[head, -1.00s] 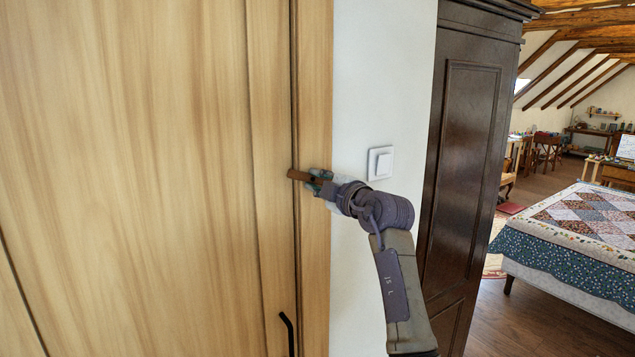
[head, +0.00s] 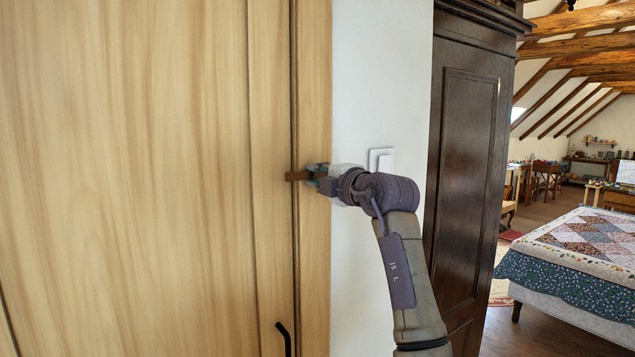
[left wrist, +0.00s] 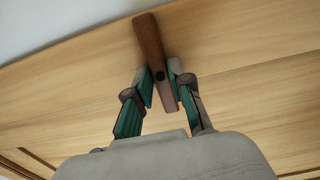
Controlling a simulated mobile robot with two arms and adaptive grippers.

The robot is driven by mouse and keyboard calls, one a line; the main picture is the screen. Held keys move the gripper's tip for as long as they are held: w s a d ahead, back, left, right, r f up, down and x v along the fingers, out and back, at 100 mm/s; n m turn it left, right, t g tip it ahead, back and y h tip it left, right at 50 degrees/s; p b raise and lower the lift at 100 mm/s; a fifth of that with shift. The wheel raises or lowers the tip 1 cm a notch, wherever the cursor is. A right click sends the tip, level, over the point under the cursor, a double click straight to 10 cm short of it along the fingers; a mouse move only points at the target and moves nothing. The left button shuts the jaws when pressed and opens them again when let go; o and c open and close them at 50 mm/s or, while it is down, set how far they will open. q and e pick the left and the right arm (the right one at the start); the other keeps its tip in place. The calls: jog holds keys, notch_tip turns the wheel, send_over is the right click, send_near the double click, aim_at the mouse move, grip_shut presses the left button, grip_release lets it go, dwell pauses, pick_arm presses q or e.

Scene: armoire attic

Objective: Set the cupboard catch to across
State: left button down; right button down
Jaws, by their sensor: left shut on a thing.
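The cupboard catch (head: 299,175) is a small brown wooden bar on the edge of the pale wooden cupboard (head: 150,170). It lies about level in the head view, across the seam between door and frame. My left gripper (head: 319,177) is shut on the catch's right end. In the left wrist view the catch (left wrist: 150,42) runs up from between the two green-padded fingers of the gripper (left wrist: 161,92), with a dark round pivot spot near its middle. My right gripper is not in view.
A black handle (head: 285,338) is low on the cupboard. A white light switch (head: 381,161) is on the wall just above my left wrist. A dark armoire (head: 467,170) stands to the right, with a quilted bed (head: 580,250) beyond it.

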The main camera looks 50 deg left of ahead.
pick_arm(q)
jog(key=c, duration=1)
grip_release()
jog(key=shift+s, duration=0.1)
jog(key=shift+c, duration=0.2)
jog(key=d, duration=1.2)
jog(key=shift+s, duration=0.45)
